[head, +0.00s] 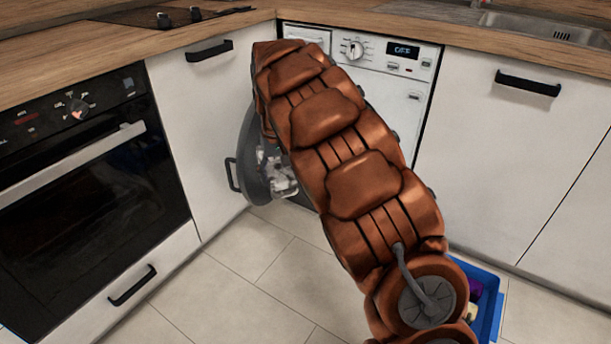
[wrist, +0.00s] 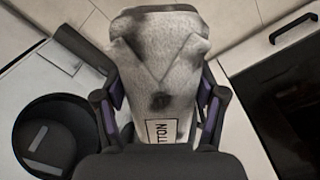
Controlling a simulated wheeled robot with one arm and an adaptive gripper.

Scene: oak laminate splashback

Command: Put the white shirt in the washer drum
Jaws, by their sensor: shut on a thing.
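My gripper (wrist: 160,95) is shut on the white shirt (wrist: 158,65), which stands up between its dark fingers in the wrist view. The shirt is pale grey-white with dark smudges, a collar-like V and a printed label, partly cut off. In the head view, a patch of the shirt (head: 283,178) shows beside my arm, in front of the open round grey washer door (head: 254,180). The white washer (head: 415,97) stands in the corner, its display lit. My arm hides the drum opening and most of my gripper there.
A blue basket (head: 490,318) with purple and yellowish items is on the floor at right, partly behind my arm. The black oven (head: 85,205) is at left, white cupboards at either side. The tiled floor (head: 255,285) at left of my arm is clear.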

